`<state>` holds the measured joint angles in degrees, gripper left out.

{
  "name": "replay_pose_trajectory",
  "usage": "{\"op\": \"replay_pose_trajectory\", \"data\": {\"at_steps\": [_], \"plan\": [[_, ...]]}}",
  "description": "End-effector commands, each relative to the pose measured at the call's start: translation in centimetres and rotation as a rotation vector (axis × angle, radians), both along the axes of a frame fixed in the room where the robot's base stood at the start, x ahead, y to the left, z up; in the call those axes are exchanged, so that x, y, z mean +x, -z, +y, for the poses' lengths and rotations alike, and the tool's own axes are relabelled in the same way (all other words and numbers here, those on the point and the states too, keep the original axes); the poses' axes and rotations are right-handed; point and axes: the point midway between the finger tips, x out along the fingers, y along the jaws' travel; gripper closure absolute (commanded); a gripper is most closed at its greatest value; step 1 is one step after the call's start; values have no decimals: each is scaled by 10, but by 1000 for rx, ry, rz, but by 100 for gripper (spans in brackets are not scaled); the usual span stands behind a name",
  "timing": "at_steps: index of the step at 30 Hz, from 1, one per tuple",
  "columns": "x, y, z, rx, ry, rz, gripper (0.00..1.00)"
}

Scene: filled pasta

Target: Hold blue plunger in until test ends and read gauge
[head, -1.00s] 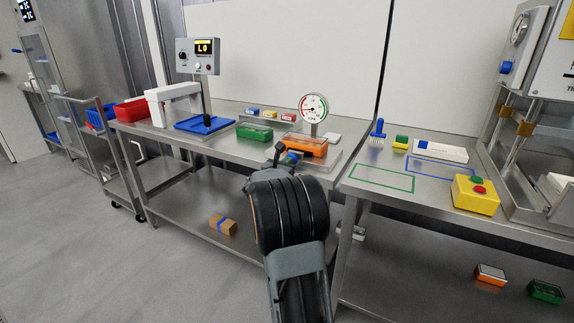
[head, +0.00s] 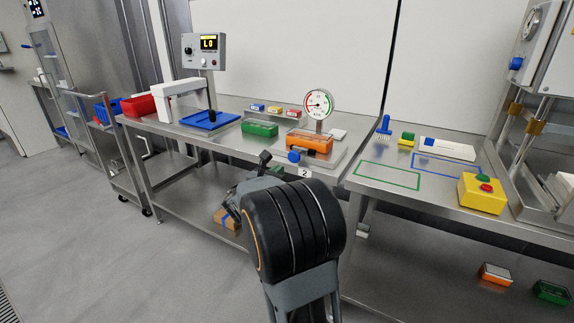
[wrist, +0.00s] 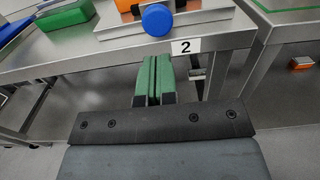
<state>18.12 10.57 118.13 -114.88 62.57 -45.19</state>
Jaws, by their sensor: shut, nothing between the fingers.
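The blue plunger (head: 294,157) sticks out of the front of the test stand at the table's front edge. It shows as a round blue knob in the wrist view (wrist: 157,19), just beyond my fingers.
A "2" label (wrist: 186,46) is on the table edge beside the plunger. A green pack (head: 260,128) and a blue tray (head: 210,120) are to the left. A yellow button box (head: 482,194) is on the right table. The floor at left is clear.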

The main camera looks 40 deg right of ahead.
Motion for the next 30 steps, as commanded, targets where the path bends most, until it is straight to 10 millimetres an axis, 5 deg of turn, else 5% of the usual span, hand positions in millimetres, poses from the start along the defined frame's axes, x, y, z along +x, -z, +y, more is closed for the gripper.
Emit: {"op": "replay_pose_trajectory", "data": {"at_steps": [9,30], "plan": [[-12,0,36,1,-1,0,100],[-14,1,40,2,2,2,100]]}}
